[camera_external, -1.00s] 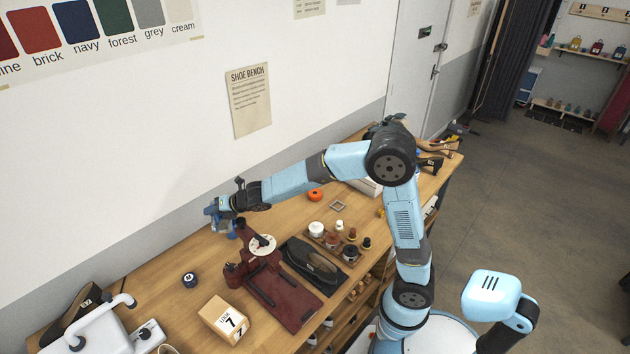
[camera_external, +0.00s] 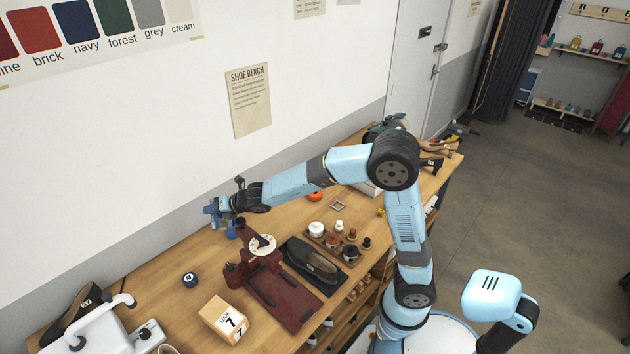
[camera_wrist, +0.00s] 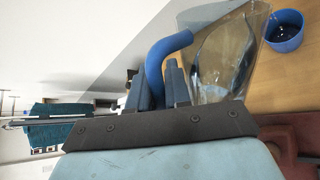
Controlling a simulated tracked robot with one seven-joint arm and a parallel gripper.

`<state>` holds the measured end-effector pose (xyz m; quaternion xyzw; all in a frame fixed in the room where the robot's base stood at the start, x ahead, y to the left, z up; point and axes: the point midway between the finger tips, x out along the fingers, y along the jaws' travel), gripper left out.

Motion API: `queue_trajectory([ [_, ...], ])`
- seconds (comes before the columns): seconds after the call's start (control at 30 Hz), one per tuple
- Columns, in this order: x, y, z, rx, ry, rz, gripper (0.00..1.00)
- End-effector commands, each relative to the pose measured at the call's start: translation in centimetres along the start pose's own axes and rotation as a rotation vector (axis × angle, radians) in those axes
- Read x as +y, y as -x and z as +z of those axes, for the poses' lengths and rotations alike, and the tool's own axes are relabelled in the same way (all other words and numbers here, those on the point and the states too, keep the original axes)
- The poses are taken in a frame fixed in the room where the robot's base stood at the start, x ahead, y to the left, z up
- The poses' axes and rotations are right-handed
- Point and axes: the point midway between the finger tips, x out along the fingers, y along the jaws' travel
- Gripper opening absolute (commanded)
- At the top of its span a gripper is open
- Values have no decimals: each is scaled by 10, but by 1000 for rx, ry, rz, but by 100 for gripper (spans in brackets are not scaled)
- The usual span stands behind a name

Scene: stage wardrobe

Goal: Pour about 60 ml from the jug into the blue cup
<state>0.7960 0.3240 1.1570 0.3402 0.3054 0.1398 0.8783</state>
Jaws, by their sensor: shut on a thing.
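My gripper (camera_wrist: 170,88) is shut on the blue handle (camera_wrist: 168,45) of a clear jug (camera_wrist: 222,60) in the wrist view. The jug's see-through body lies just right of the fingers, and its exact tilt and liquid level are hard to tell. The blue cup (camera_wrist: 285,32) stands on the bench at the upper right, near the jug, with something dark inside. In the external view my gripper (camera_external: 222,207) is over the bench by the wall. The jug is too small there to make out clearly. The blue cup (camera_external: 231,233) shows just below the gripper.
A dark red stand with a white disc (camera_external: 262,244) is close beside the cup. A black shoe (camera_external: 315,262), a tray of small jars (camera_external: 333,240), a wooden block (camera_external: 223,318) and a dark round pot (camera_external: 190,280) are nearby.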

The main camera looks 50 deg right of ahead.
Motion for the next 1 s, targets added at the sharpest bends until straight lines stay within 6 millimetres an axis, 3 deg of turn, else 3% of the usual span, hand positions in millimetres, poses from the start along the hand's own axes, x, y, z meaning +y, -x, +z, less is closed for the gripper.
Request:
queue_trajectory([
  [1.0, 16, 12, 4, -102, 135, 2, 0],
])
